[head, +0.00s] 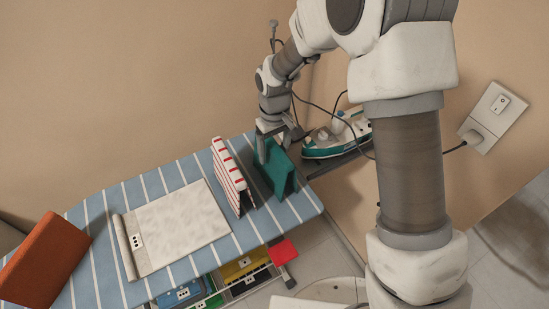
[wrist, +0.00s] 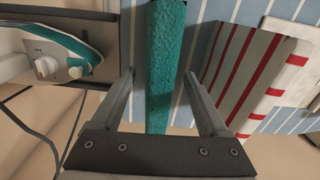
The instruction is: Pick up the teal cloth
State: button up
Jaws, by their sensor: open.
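The teal cloth (head: 278,172) stands folded like a tent near the right end of the blue striped ironing board (head: 170,186). In the wrist view the teal cloth (wrist: 165,60) runs as an upright strip between my two fingers. My gripper (head: 268,134) is at the far upper end of the cloth. In the wrist view my gripper (wrist: 160,85) is open, with one finger on each side of the cloth and visible gaps between. The fingertips' contact in the head view is partly hidden by the wrist.
A red-and-white striped cloth (head: 228,172) stands close left of the teal one. A white cloth (head: 180,222) lies flat farther left, and an orange cloth (head: 45,262) stands at the left end. A teal-and-white iron (head: 338,134) rests beyond the board's right end. Coloured bins (head: 243,266) are below.

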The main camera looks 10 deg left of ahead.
jog(key=shift+c, duration=0.3)
grip_shut()
jog(key=shift+r, duration=0.1)
